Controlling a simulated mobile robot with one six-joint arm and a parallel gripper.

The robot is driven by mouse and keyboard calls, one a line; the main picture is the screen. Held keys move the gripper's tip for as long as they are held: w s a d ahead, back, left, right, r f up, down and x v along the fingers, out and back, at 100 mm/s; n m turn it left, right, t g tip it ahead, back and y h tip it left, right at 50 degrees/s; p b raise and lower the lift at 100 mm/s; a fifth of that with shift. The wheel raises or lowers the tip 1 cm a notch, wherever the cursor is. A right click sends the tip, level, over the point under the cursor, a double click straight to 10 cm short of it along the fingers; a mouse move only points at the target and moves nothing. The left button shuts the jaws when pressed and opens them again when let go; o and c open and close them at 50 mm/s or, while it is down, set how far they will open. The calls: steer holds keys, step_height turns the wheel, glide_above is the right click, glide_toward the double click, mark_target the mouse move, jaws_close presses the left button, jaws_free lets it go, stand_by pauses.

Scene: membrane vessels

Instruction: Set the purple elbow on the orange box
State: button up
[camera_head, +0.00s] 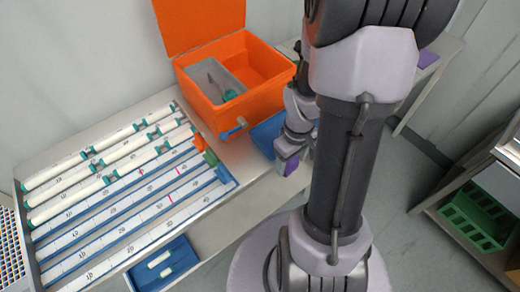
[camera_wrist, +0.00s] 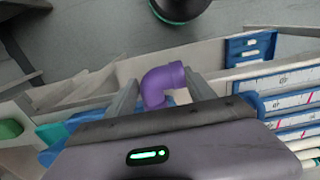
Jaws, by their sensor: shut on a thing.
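The purple elbow (camera_wrist: 160,83) is a short bent pipe. It sits between the two fingers of my gripper (camera_wrist: 163,92) in the wrist view, and the gripper is shut on it. In the head view, a small purple patch of the elbow (camera_head: 291,165) shows below my gripper (camera_head: 293,150), which is partly hidden by my arm. The orange box (camera_head: 247,112) stands on the bench with its lid raised at the back. My gripper is in front and to the right of the box, apart from it. The box holds a grey compartment with a small teal part.
A blue tray (camera_head: 262,136) lies beside the orange box, partly behind my arm. A rack with white tubes and blue numbered rails (camera_head: 205,198) fills the bench's left. A blue bin (camera_head: 178,272) with white pieces is below. A green crate (camera_head: 462,222) sits on the right shelf.

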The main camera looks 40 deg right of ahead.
steer(key=b, duration=0.2)
glide_above(255, 169)
steer(key=shift+s+d+f, duration=0.3)
steer(key=shift+s+f, duration=0.1)
steer(key=shift+f, duration=0.1)
steer(key=shift+w+a+f+b, duration=0.2)
steer(key=shift+f+b, duration=0.2)
steer(key=shift+f, duration=0.5)
steer(key=shift+w+a+f+b, duration=0.15)
steer(key=shift+f+b, duration=0.2)
steer(key=shift+f, duration=0.55)
steer(key=shift+f, duration=0.2)
steer(key=o, duration=1.1)
